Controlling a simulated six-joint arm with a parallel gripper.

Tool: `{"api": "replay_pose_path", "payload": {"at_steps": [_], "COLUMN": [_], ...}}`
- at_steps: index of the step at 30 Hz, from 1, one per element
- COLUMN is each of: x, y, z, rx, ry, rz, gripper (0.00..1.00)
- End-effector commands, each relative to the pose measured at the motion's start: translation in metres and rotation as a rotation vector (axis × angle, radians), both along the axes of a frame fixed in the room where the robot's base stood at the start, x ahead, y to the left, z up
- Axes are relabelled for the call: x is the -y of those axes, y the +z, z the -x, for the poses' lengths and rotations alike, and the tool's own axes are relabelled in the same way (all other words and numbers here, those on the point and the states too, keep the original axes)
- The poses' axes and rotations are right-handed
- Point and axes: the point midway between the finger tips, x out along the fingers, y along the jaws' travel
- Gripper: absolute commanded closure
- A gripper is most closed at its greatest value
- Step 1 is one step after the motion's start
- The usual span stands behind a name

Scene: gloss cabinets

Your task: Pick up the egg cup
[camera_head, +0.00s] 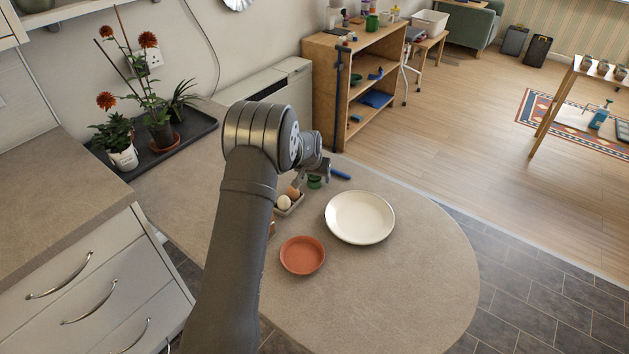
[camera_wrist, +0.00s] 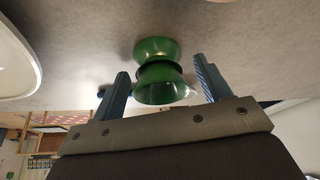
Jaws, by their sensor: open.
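The green egg cup (camera_wrist: 158,50), shaped like an hourglass, is on the worktop in the wrist view. In the head view the green egg cup (camera_head: 314,183) is small and partly hidden by my gripper (camera_head: 322,172). In the wrist view my gripper (camera_wrist: 161,67) is open, with one blue finger on each side of the egg cup. Gaps show between the fingers and the cup, and I cannot tell how far the cup sits between them in depth.
A white plate (camera_head: 360,217) lies right of the egg cup, with a terracotta saucer (camera_head: 302,255) nearer. A small tray with eggs (camera_head: 284,202) stands close by on the left, partly behind my arm. A blue object (camera_head: 341,173) lies just beyond. The worktop's right end is clear.

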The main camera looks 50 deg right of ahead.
Motion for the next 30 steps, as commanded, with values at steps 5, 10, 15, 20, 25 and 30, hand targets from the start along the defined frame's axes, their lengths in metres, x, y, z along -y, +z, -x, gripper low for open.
{"api": "replay_pose_path", "payload": {"at_steps": [5,10,15,20,25,30], "x": [0.0,0.0,0.0,0.0,0.0,0.0], "y": [0.001,0.001,0.001,0.003,0.016,0.047], "z": [0.0,0.0,0.0,0.0,0.0,0.0], "rx": [0.0,0.0,0.0,0.0,0.002,0.003], "ry": [0.0,0.0,0.0,0.0,0.0,0.001], "rz": [0.0,0.0,0.0,0.001,0.002,0.003], "gripper": [0.4,0.73,0.77,0.77,0.77,0.77]}}
